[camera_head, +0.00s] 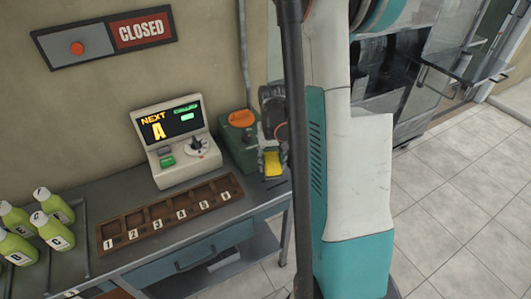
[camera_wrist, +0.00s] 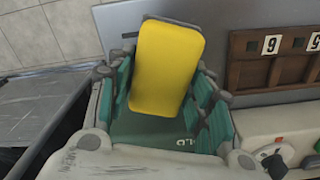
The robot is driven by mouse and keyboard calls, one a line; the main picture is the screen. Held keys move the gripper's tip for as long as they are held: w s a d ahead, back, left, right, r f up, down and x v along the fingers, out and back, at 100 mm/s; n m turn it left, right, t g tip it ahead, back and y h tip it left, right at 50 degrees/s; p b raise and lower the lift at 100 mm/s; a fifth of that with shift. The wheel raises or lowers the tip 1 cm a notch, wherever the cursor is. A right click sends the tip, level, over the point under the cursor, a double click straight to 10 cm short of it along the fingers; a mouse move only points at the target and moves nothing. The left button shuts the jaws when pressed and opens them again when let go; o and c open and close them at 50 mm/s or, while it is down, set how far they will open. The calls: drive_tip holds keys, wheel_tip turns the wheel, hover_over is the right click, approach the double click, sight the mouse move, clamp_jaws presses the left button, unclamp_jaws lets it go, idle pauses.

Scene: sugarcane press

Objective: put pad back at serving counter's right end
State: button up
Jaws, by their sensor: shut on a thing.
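The yellow pad (camera_head: 272,163) is in my gripper (camera_head: 270,135), over the right end of the grey serving counter (camera_head: 185,225). In the wrist view the pad (camera_wrist: 165,68) stands out clearly between the teal fingers of my gripper (camera_wrist: 160,98), which is shut on it. The counter's grey top (camera_wrist: 117,22) shows behind the pad. I cannot tell whether the pad touches the counter. My arm hides part of the counter's right end in the head view.
A green box with an orange top (camera_head: 241,119) stands close beside my gripper. A console reading "NEXT A" (camera_head: 172,140) and a numbered wooden tray (camera_head: 170,215) lie to its left. Several green bottles (camera_head: 52,232) stand at far left. Tiled floor (camera_head: 450,190) is open at right.

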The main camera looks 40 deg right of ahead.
sight(275, 157)
drive_tip(key=shift+s+d, duration=0.15)
drive_tip(key=shift+d, duration=0.45)
drive_tip(key=shift+d+f, duration=0.15)
drive_tip(key=shift+f, duration=0.05)
drive_tip(key=shift+f+b, duration=2.2)
drive_tip(key=shift+f, duration=1.05)
drive_tip(key=shift+f+b, duration=0.35)
drive_tip(key=o, duration=1.2)
wheel_tip(275, 157, up, 12)
